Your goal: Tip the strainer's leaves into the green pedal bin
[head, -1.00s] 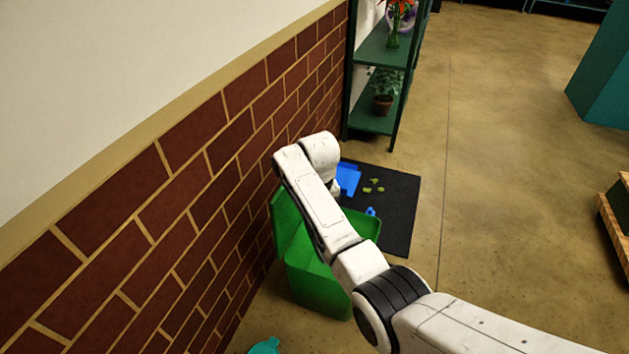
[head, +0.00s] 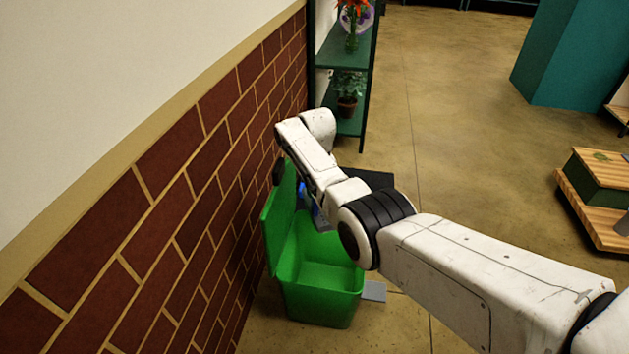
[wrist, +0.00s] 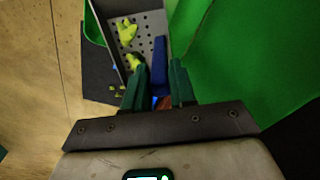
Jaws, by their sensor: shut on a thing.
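In the wrist view my gripper (wrist: 158,66) is shut on the blue handle of the strainer (wrist: 159,50). The strainer has a grey perforated pan, and a few yellow-green leaves (wrist: 128,31) rest in it. The green pedal bin (head: 322,290) stands open in the head view, its lid (head: 279,220) raised beside the brick wall. My arm reaches across behind the bin's opening. Green bin surface (wrist: 235,50) fills the right of the wrist view. In the head view my gripper is mostly hidden, with only some blue showing under the arm.
A black mat (head: 375,179) lies behind the bin; small yellow-green bits (wrist: 118,93) lie on it in the wrist view. A brick wall (head: 150,235) borders the left. A green shelf (head: 343,60) with plants stands behind. Open floor (head: 450,150) lies to the right.

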